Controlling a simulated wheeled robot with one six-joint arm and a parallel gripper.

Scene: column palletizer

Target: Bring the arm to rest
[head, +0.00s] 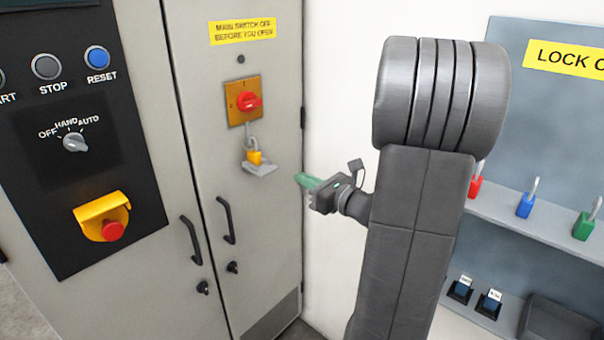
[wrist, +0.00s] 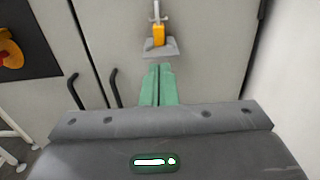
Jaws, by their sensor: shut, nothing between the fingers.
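My gripper (head: 308,181) points left toward the grey cabinet door, with its green fingers pressed together and empty. In the wrist view the fingers (wrist: 159,84) show side by side, below a small grey ledge (wrist: 160,47). A yellow padlock (head: 254,157) hangs by its shackle under the red main switch (head: 248,102) on its orange plate. The padlock sits just above or on the ledge (head: 259,168); I cannot tell if they touch. My gripper is apart from the padlock and the door. My arm hides part of the white wall and the lockout board.
A dark control panel (head: 90,160) with an emergency stop (head: 112,230) is at left. Door handles (head: 228,220) stick out below the ledge. A lockout board (head: 540,110) with a shelf of red, blue (head: 526,204) and green (head: 584,224) padlocks is at right.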

